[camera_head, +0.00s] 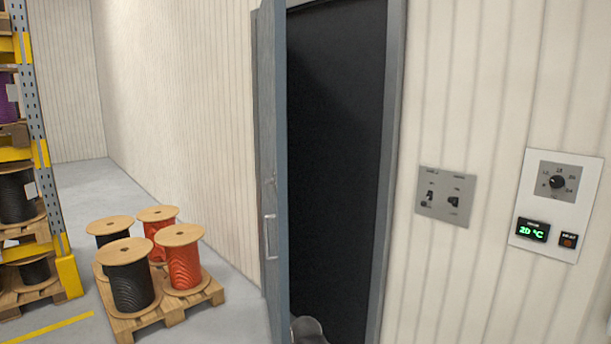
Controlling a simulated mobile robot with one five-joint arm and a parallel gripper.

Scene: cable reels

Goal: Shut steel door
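The grey-blue steel door (273,150) stands wide open, swung out toward me and seen almost edge-on. Its metal handle (269,236) sits at about mid-height of the visible leaf. The dark doorway (337,160) shows to its right, inside a grey frame (391,150). A grey rounded part at the bottom of the doorway may belong to my arm. I cannot make out my gripper's fingers in this view.
A wooden pallet (163,316) with several cable reels, black (131,285) and orange (184,265), stands on the floor left of the door. A yellow and blue rack (40,150) is at far left. A switch plate (445,197) and thermostat panel (554,205) are on the right wall.

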